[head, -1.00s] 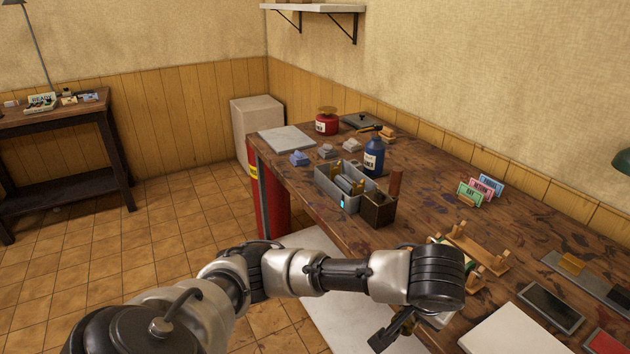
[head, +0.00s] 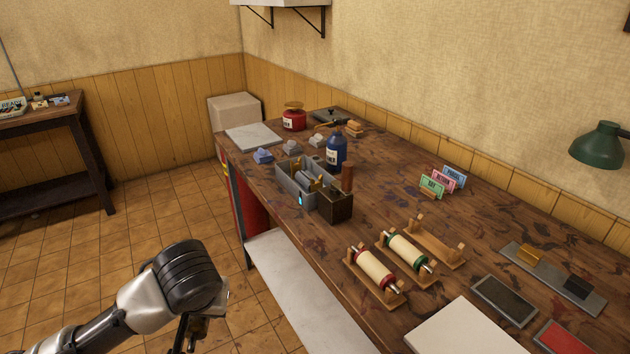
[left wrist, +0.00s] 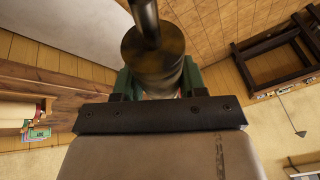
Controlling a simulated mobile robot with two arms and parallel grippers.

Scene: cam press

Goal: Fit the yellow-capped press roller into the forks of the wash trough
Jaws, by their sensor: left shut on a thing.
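My left gripper (head: 187,335) is at the lower left of the head view, over the floor and left of the bench. It is shut on the press roller; the left wrist view shows the roller's yellow-brown end (left wrist: 152,42) and metal axle between the green fingers (left wrist: 158,84). The roller's far end is hidden there. The grey wash trough (head: 290,188), with yellowish upright forks, stands near the bench's left edge, well apart from the gripper. My right gripper is not in view.
A dark wooden box (head: 335,209) adjoins the trough, with a blue bottle (head: 337,152) behind. A red-capped roller (head: 375,269) and a green-capped roller (head: 406,250) lie in wooden cradles beside an empty cradle (head: 436,243). A white slab (head: 465,330) lies in front.

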